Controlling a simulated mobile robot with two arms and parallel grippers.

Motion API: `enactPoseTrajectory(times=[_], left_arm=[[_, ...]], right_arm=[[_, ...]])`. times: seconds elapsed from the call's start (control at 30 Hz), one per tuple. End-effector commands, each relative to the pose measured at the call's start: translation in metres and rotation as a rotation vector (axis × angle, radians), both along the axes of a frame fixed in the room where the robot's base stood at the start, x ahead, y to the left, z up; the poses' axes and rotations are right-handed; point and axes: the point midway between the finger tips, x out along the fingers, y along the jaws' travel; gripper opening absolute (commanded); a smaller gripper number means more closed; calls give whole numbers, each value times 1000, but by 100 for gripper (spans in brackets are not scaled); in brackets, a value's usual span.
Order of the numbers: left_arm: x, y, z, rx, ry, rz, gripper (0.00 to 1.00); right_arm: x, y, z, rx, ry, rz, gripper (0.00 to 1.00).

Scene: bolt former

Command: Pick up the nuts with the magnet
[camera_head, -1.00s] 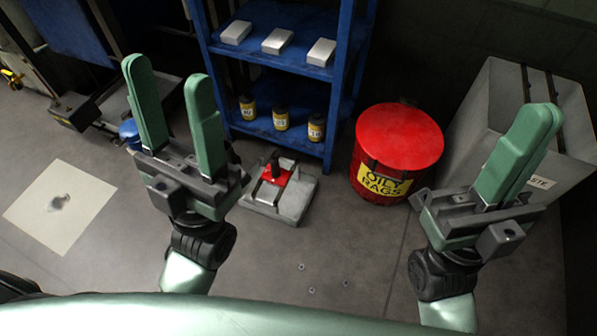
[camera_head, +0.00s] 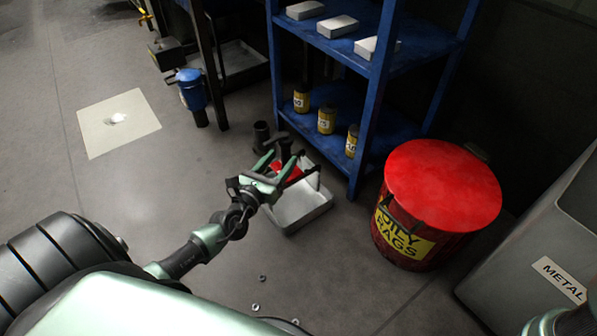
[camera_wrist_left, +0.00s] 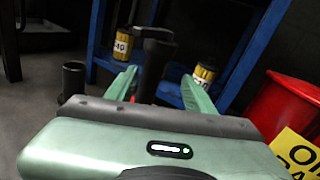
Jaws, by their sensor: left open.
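The magnet, with a red body (camera_head: 289,172) and a black upright handle (camera_head: 286,150), is at the grey tray (camera_head: 312,214) on the floor in the head view. My left gripper (camera_head: 281,163) is open over the tray, with its fingers at the magnet and partly hiding it. In the left wrist view the black handle (camera_wrist_left: 153,62) stands between the two green fingers (camera_wrist_left: 160,92), and I see no grip on it. Several small nuts (camera_head: 255,307) lie on the floor near my base. Only a bit of my right arm shows at the bottom right corner.
A blue shelf (camera_head: 376,110) with yellow cans stands just behind the tray. A red oily-rags bin (camera_head: 440,190) and a grey metal bin (camera_head: 545,245) are to the right. A black cylinder (camera_head: 262,134) stands beside the tray.

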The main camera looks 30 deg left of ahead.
Motion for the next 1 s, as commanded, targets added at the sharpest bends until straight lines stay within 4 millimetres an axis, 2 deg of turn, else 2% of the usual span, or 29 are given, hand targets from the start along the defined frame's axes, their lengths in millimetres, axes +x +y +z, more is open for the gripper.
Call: enactPoseTrajectory(times=[0.03, 0.17, 0.37, 0.57, 0.7, 1.0], left_arm=[[0, 9, -5, 57, -10, 12, 53], [7, 18, -4, 124, -27, 25, 53], [29, 19, -5, 124, -29, 26, 53], [58, 18, -9, 120, -29, 26, 53], [74, 19, -7, 121, -27, 25, 53], [79, 19, -5, 120, -24, 23, 53]], right_arm=[[-5, 0, -2, -1, -13, 0, 0], [-8, 0, -3, -1, -23, -1, 0], [-8, 1, -13, -2, -22, -2, 0], [-8, 1, -36, -2, -22, -2, 0], [-8, 1, -43, -2, -22, -2, 0], [-8, 1, -42, -2, -22, -1, 0]])
